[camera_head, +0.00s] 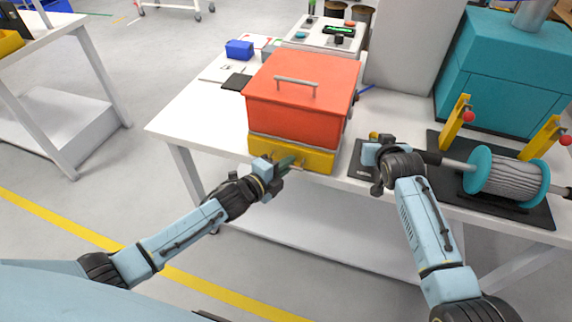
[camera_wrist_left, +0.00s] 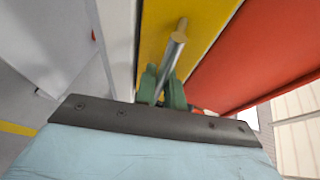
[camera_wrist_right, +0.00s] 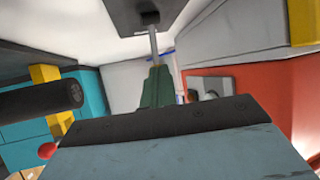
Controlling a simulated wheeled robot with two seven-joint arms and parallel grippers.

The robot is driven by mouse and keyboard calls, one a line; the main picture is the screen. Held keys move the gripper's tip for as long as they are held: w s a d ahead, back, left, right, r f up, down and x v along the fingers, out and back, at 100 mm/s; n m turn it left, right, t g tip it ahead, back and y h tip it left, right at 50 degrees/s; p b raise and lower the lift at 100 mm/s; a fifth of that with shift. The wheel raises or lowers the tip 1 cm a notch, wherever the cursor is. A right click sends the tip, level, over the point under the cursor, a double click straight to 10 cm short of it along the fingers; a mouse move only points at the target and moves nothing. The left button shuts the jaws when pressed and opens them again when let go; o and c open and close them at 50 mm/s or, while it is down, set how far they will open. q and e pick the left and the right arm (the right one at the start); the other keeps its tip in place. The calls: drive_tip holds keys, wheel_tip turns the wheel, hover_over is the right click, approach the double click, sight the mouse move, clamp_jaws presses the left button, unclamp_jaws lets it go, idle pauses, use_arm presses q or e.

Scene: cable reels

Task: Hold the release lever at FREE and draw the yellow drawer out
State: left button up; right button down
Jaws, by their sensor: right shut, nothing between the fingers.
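The yellow drawer (camera_head: 316,161) sits at the bottom of the red box (camera_head: 300,95), low at the table's front edge. Its metal bar handle (camera_wrist_left: 175,50) shows in the left wrist view. My left gripper (camera_head: 288,164) is at the drawer front, its green fingers close on both sides of the bar. My right gripper (camera_head: 374,152) is to the right of the box, shut with nothing between its fingers. In the right wrist view, a thin metal rod on a dark plate (camera_wrist_right: 138,14), probably the release lever (camera_wrist_right: 153,42), lies just beyond its fingertips. I cannot tell whether they touch, or read any FREE mark.
A cable reel (camera_head: 506,175) with teal flanges stands on a black base to the right, near yellow posts (camera_head: 455,122). A teal machine (camera_head: 505,70) is behind it. A control panel (camera_head: 325,33) and a blue box (camera_head: 239,49) are at the back. The floor before the drawer is clear.

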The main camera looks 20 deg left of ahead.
use_arm(q)
clamp_jaws()
drive_tip(key=s, duration=0.5)
drive_tip(key=shift+o, duration=1.3)
unclamp_jaws()
drive_tip(key=shift+s, duration=0.1)
drive_tip(key=v, duration=1.2)
drive_tip(key=shift+r, duration=0.2)
